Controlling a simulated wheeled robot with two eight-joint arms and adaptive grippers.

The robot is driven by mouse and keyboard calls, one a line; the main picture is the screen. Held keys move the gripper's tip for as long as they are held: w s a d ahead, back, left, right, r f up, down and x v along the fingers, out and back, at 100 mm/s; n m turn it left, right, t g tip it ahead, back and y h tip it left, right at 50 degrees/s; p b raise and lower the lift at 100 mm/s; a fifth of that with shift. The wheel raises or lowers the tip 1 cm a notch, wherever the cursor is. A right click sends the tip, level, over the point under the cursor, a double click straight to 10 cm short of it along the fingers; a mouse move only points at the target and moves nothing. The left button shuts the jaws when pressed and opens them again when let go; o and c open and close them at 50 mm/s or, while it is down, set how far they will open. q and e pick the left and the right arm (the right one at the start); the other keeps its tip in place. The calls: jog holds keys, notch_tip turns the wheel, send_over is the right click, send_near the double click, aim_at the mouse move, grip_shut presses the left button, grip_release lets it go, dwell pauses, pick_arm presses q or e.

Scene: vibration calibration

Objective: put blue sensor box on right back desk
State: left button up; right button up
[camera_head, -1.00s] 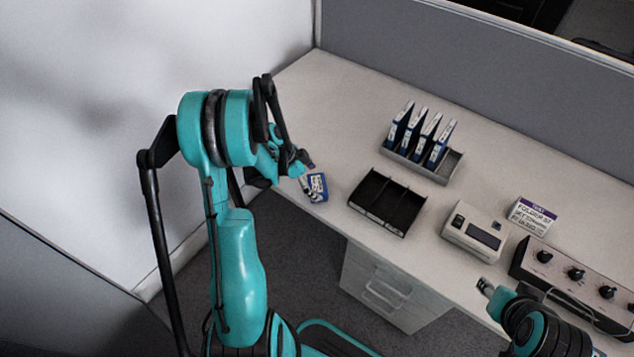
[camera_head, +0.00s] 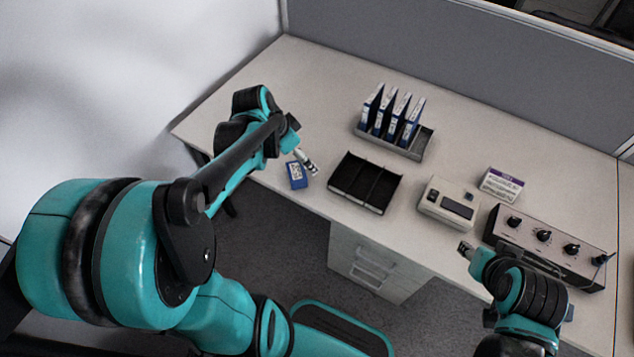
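The small blue sensor box (camera_head: 295,176) with a white label sits near the front left edge of the desk (camera_head: 262,120), left of the black tray. My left gripper (camera_head: 309,165) is just right of and slightly above the box in the picture, its grey fingers angled down to the right. It does not appear to enclose the box; whether they touch, and how wide the fingers are apart, is too small to tell. My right gripper (camera_head: 466,249) is near the front edge, left of the knobbed unit, with no held object visible. Its finger opening is unclear.
A black divided tray (camera_head: 352,193) is right of the box. Behind it a grey rack (camera_head: 421,146) holds several blue binders. The back left desk is clear.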

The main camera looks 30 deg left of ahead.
pick_arm(q)
jog(key=s+d+r+n+t+y, duration=0.2)
jog(key=s+d+r+n, duration=0.3)
jog(key=s+d, duration=0.4)
jog(key=shift+s+d+n+t, duration=0.35)
jog(key=shift+d+t, duration=0.15)
jog(key=shift+d, duration=0.2)
jog(key=shift+f, duration=0.1)
